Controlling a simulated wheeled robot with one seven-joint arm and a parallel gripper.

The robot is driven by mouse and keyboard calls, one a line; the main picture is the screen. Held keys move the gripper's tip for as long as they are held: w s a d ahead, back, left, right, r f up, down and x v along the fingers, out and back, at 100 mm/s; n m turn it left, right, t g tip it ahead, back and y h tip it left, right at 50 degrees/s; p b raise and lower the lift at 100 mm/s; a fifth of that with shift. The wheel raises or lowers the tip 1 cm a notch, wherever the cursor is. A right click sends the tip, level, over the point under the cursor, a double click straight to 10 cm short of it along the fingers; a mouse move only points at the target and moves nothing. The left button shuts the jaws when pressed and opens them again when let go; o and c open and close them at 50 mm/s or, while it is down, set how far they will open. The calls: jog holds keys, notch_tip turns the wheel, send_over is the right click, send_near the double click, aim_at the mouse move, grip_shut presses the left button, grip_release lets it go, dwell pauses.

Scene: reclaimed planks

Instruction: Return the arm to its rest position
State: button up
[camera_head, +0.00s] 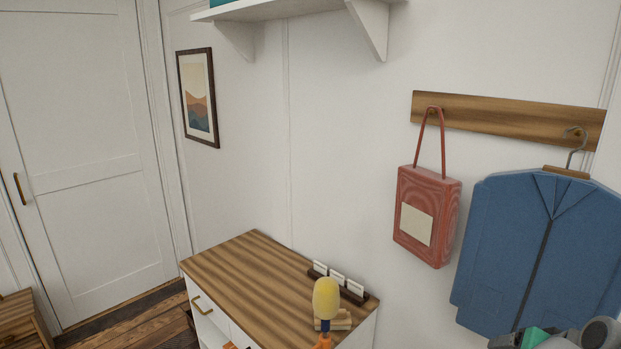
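A few grey, black and teal parts, which look like my own arm, show at the bottom right edge in front of the blue jacket's lower end. They are cut off by the frame. I make out no gripper fingers, so I cannot see whether my gripper holds anything.
A wood-topped white cabinet (235,268) stands against the wall. On it are a yellow-headed object (326,298) and a dark rack with white cards (338,279). A red bag (447,215) and blue jacket (508,247) hang from a wooden rail (490,117). A shelf (290,9) is above.

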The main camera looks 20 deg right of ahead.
jog(key=s+a+f+m+g+y, duration=0.1)
jog(key=s+a+f+g, duration=0.2)
jog(key=a, duration=0.4)
jog(key=s+a+f+g+y, duration=0.1)
jog(key=s+a+f+g, duration=0.2)
jog(key=a, duration=0.4)
jog(key=w+a+r+n+t, duration=0.1)
jog(key=w+a+r+n, duration=0.1)
jog(key=a, duration=0.7)
jog(key=w+a+r+n, duration=0.2)
jog(key=w+a+n, duration=0.3)
jog(key=a, duration=0.3)
jog(key=w+a+r+n+t, duration=0.1)
jog(key=w+a+r+n, duration=0.2)
jog(key=a, duration=0.6)
jog(key=shift+w+a+n+t, duration=0.3)
jog(key=shift+w+a+n, duration=0.05)
jog(key=shift+w+n, duration=0.15)
